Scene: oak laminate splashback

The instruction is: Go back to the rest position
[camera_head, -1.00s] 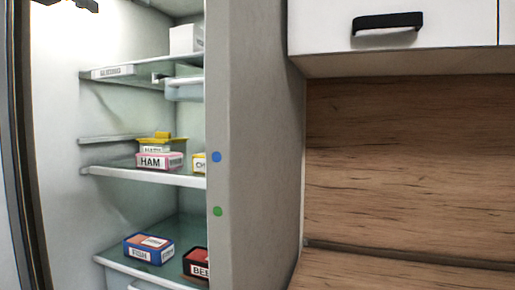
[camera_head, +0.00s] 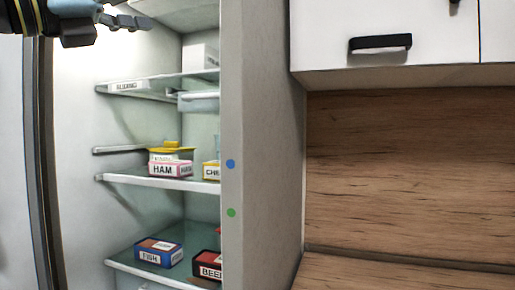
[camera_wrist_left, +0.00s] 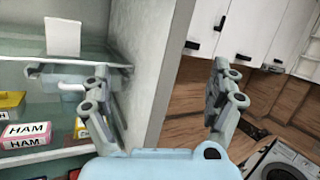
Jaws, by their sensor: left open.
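My left gripper (camera_head: 125,20) comes in at the top left of the head view, in front of the open fridge's upper part. In the left wrist view its two fingers (camera_wrist_left: 165,100) stand wide apart with nothing between them. Behind them is the edge of the fridge's side wall (camera_wrist_left: 150,80). My right gripper is in neither view.
The fridge (camera_head: 232,120) stands open. Its middle shelf (camera_head: 140,181) holds ham packs (camera_head: 170,170) and a cheese pack (camera_head: 211,172). Below are a fish pack (camera_head: 160,252) and a red-and-black pack (camera_head: 207,265). White cabinets (camera_head: 400,20) hang right; a washing machine (camera_wrist_left: 282,160) stands lower right.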

